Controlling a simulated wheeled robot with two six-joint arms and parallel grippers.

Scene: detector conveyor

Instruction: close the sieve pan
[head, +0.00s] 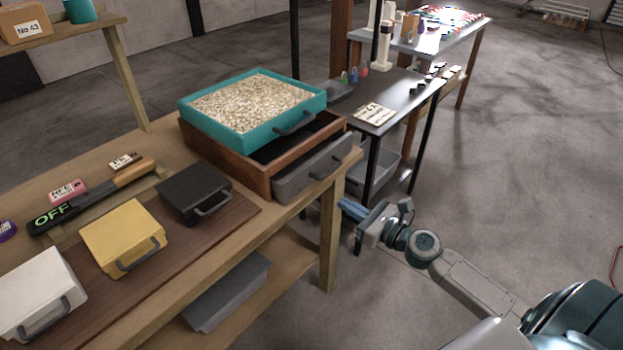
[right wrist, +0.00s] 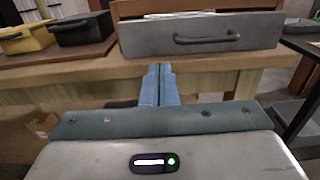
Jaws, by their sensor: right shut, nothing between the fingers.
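The sieve pan (head: 318,170) is a grey drawer with a dark handle, low in a brown wooden frame (head: 222,158). It is pulled part-way out toward the table's front edge, and its dark inside shows. A teal sieve tray (head: 228,137) full of pale grains sits on top of the frame. In the right wrist view the pan's front (right wrist: 250,32) faces me, above the fingertips. My right gripper (head: 350,208) is shut and empty, in front of the table and below the pan; its blue fingers (right wrist: 158,85) are together. My left gripper is not in view.
A black box (head: 185,190), a yellow box (head: 112,228) and a white box (head: 38,285) stand on the brown board at left. A dark side table (head: 400,90) stands beyond the bench. The floor at right is clear.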

